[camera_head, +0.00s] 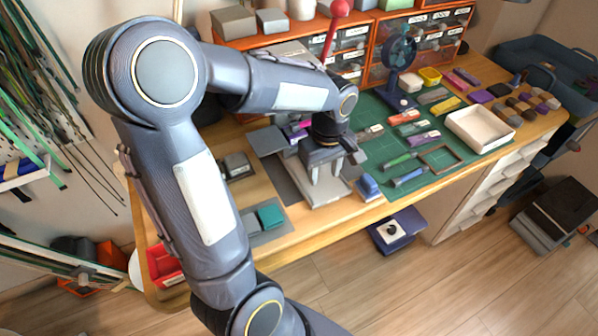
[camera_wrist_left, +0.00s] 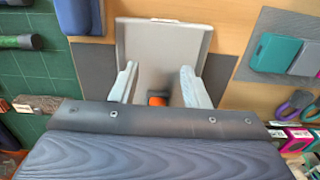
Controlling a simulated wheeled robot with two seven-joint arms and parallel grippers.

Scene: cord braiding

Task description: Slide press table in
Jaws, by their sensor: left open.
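The press shows in the head view by its red-knobbed lever (camera_head: 332,30); my left arm hides much of its body. Its light grey press table (camera_head: 338,190) sticks out toward the front edge of the workbench, over a dark grey mat. In the left wrist view the press table (camera_wrist_left: 162,38) is a pale plate with a raised rim. My left gripper (camera_head: 327,180) points down over this plate with its fingers apart. In the left wrist view the open gripper (camera_wrist_left: 160,88) has nothing between its fingertips; I cannot tell whether they touch the plate. My right gripper is out of view.
A green cutting mat (camera_head: 385,150) with several tools lies right of the press, with a white tray (camera_head: 478,130) beyond. A blue block (camera_head: 368,188) stands close to the press table's right side. Teal and grey blocks (camera_head: 270,215) lie to its left. Orange drawer units (camera_head: 400,45) stand behind.

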